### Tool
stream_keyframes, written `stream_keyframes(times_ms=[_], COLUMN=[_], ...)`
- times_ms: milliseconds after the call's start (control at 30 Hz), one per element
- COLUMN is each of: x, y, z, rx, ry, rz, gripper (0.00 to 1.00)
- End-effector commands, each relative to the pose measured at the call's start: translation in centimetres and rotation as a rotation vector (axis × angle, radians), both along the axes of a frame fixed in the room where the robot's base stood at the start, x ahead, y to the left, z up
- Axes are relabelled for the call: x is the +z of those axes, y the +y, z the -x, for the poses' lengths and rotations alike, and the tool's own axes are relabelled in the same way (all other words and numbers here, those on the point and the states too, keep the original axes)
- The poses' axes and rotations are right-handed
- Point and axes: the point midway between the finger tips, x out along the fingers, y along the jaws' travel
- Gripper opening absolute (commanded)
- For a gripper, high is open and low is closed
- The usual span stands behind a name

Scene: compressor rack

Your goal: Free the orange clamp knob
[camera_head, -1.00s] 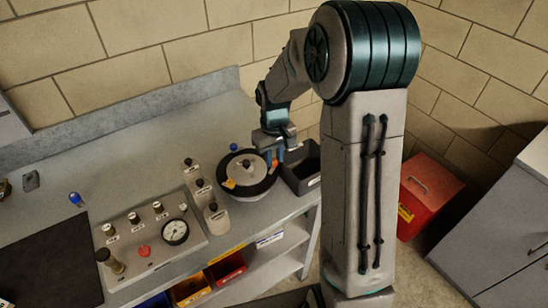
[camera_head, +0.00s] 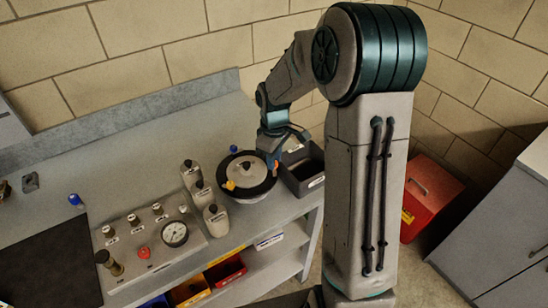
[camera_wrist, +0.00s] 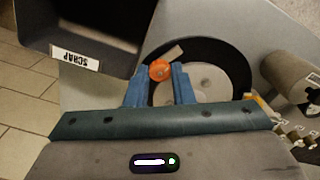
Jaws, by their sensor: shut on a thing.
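The orange clamp knob (camera_wrist: 159,70) sits between the blue fingertips of my gripper (camera_wrist: 160,82) in the wrist view, at the rim of a round vessel. The gripper is shut on the knob. The vessel is a black ring (camera_wrist: 233,59) with a pale grey lid (camera_wrist: 208,82); a tan bar lies on it beside the knob. In the head view my gripper (camera_head: 273,160) reaches down to the right side of the vessel lid (camera_head: 246,171), mostly hiding the knob.
A dark bin (camera_head: 302,169) labelled SCRAP stands close right of the vessel. Grey bottles (camera_head: 216,220) stand to its left, with a gauge panel (camera_head: 150,238) farther left. A yellow-orange piece (camera_head: 230,185) and a blue knob (camera_head: 233,149) are at the vessel's rim.

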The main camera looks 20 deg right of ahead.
Motion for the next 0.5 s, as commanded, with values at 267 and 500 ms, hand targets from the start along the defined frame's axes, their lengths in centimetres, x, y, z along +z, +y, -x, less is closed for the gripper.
stream_keyframes(times_ms=[267,500], x=[0.14,0.10], y=[0.04,0.02], z=[-0.12,-0.08], rx=[0.003,0.002], ry=[-0.004,-0.003], rz=[0.000,0.000], gripper=[0.00,0.43])
